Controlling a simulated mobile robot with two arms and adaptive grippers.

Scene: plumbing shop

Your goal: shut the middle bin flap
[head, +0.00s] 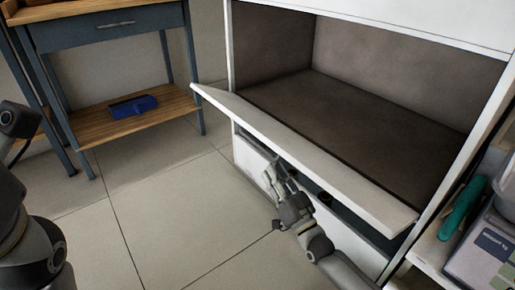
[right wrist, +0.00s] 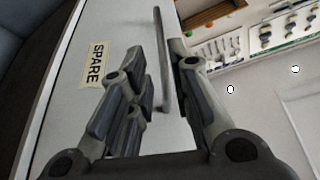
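The open bin flap (head: 300,150) is a long white panel in the head view, tilted outward below a wide dark compartment. My right gripper (head: 277,178) is just below and in front of the flap's outer edge. In the right wrist view, the right gripper (right wrist: 158,85) has its fingers apart. A thin grey bar handle (right wrist: 160,50) shows between them on a white panel (right wrist: 110,40) labelled SPARE. Contact with the bar cannot be told. The flap's outer face is hidden in the head view. Only parts of my left arm show at the left; its gripper is not seen.
The white cabinet (head: 232,45) holds the dark compartment (head: 370,105). A workbench (head: 105,32) with a blue item (head: 133,106) on its lower shelf stands left. A shelf with a green-handled thing (head: 462,207) and a grey box (head: 485,255) is close on the right. Floor (head: 165,215) is clear.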

